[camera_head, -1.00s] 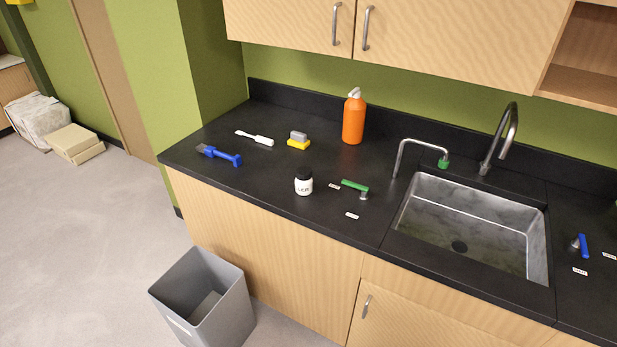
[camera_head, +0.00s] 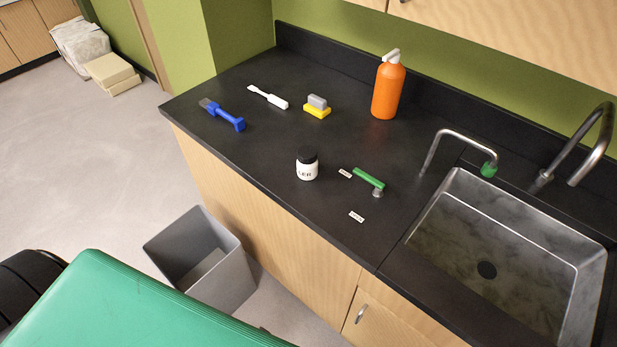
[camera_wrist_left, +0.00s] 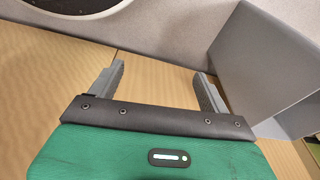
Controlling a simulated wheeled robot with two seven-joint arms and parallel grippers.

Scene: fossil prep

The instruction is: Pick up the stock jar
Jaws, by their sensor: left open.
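The stock jar (camera_head: 307,165) is a small white jar with a black lid and dark lettering on its label. It stands upright on the black counter (camera_head: 270,190), near the front edge. My left gripper (camera_wrist_left: 160,80) shows in the left wrist view with its two grey fingers wide apart and nothing between them. Wood-coloured cabinet front lies behind the fingers, and the jar is not seen there. In the head view a green part of my own arm fills the lower left, and the fingers are not visible. My right gripper is not seen.
On the counter are a green-handled tool (camera_head: 369,179), paper labels (camera_head: 356,216), an orange bottle (camera_head: 388,88), a yellow-grey block (camera_head: 317,107), a white brush (camera_head: 268,97) and a blue tool (camera_head: 222,115). The sink (camera_head: 450,230) is right. A grey bin (camera_head: 200,255) stands below the counter.

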